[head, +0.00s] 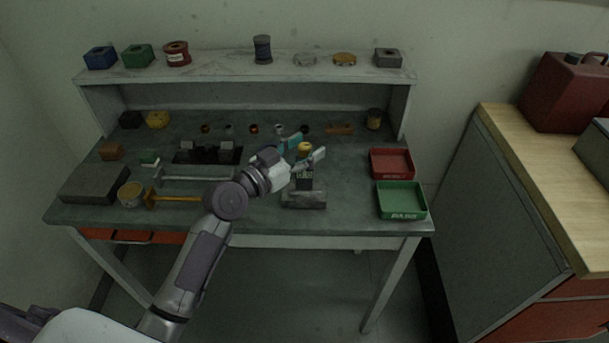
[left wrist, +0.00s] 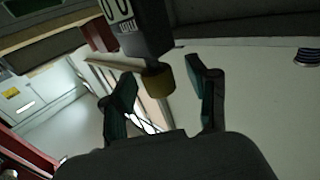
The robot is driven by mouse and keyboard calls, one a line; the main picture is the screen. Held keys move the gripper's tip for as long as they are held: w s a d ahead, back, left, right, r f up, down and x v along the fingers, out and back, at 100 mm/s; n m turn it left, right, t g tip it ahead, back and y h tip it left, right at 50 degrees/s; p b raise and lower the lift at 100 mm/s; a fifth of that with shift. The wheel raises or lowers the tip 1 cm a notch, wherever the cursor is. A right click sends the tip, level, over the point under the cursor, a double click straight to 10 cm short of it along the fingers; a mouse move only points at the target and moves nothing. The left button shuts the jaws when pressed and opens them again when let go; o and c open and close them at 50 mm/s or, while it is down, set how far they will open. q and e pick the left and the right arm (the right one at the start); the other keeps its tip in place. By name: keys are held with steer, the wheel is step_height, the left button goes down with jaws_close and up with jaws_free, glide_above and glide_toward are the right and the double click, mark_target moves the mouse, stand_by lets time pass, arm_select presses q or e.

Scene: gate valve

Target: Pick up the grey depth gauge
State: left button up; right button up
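A long grey tool with a short crosspiece at its left end, which looks like the grey depth gauge (head: 195,179), lies on the workbench (head: 260,222) in the head view. Its right end reaches close to my left arm. A similar yellow tool (head: 178,198) lies just in front of it. My left gripper (head: 305,149) is open, right of the grey tool, above a dark upright block (head: 305,181) with a yellow knob. In the left wrist view the yellow knob (left wrist: 158,83) shows between the spread fingers (left wrist: 165,92), apparently untouched. My right gripper is out of view.
A red tray (head: 391,150) and a green tray (head: 402,186) are at the bench's right. A grey slab (head: 95,198) and a small round tub (head: 131,190) are at the left. A raised shelf (head: 220,64) with several items runs along the back.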

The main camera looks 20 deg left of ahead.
arm_select(q)
jaws_close()
steer(key=shift+r, duration=0.1)
stand_by(0.3)
